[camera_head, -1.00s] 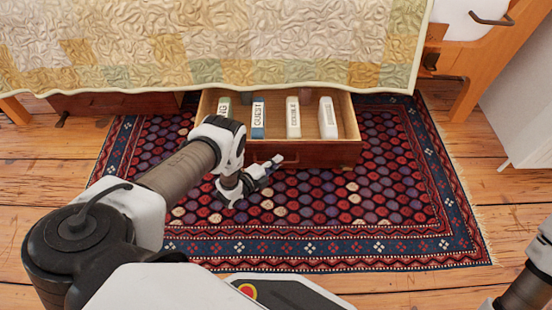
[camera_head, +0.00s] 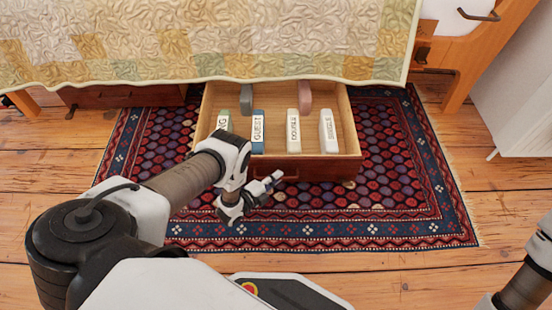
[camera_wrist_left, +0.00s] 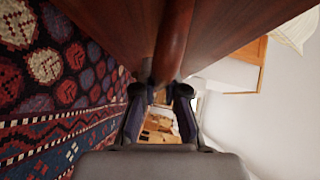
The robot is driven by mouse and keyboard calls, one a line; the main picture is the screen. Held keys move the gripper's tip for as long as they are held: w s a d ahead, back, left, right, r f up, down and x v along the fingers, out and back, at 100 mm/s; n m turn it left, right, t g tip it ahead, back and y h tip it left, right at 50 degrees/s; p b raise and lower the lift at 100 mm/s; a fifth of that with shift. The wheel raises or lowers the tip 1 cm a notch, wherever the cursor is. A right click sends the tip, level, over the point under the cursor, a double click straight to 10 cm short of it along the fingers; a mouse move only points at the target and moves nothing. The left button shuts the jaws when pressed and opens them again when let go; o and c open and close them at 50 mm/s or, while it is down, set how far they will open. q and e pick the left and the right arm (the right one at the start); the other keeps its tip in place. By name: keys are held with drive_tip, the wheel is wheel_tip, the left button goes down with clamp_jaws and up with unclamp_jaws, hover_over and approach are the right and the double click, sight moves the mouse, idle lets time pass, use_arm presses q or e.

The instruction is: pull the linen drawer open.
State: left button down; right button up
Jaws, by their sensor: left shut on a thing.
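The linen drawer (camera_head: 352,142) is a wooden drawer that stands out from under the bed, partly open. Several labelled upright pieces are inside, among them a blue one (camera_head: 258,132) marked GUEST and a white one (camera_head: 293,131) marked DOUBLE. In the left wrist view, the left gripper (camera_wrist_left: 160,100) is shut on the drawer's bar handle (camera_wrist_left: 173,40), which runs along the dark red front. Its fingertips are partly hidden in the head view.
A patterned rug (camera_head: 400,210) lies under and in front of the drawer, over a plank floor. The quilt (camera_head: 200,40) hangs over the drawer's back. A second drawer front (camera_head: 120,97) is at the left. The rug in front is clear.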

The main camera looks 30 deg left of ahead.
use_arm(q)
drive_tip(key=c, duration=1.2)
unclamp_jaws()
drive_tip(key=v, duration=1.2)
